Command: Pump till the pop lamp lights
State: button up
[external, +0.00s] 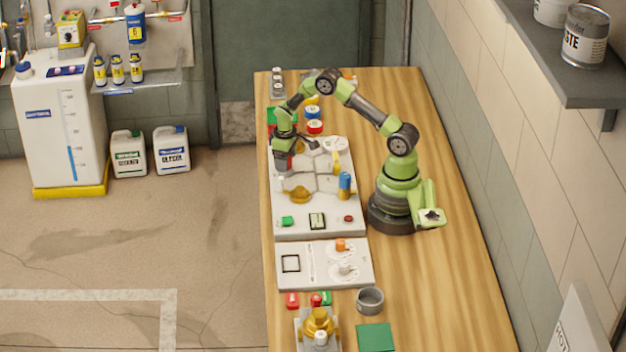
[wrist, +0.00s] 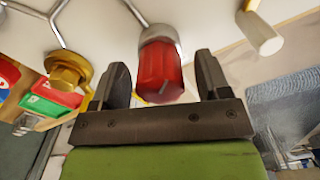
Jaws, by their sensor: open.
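My gripper (external: 283,162) reaches down over the left edge of the white valve board (external: 318,228). In the wrist view my gripper (wrist: 162,66) is open, with a red ribbed knob (wrist: 160,74) between its two fingers. A gap shows on each side of the knob. In the external view the gripper mostly hides that knob. I cannot tell which part is the pop lamp or the pump, or whether any lamp is lit.
A blue cylinder (external: 345,182) and a brass fitting (external: 300,194) stand on the board. A second white panel (external: 325,275) lies in front, near a grey cup (external: 370,300) and a green pad (external: 375,337).

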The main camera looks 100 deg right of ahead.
jog(key=c, duration=0.9)
jog(key=m, duration=0.5)
jog(key=shift+c, duration=0.2)
jog(key=o, duration=0.9)
jog(key=shift+o, duration=0.2)
notch_tip(320, 180, up, 10)
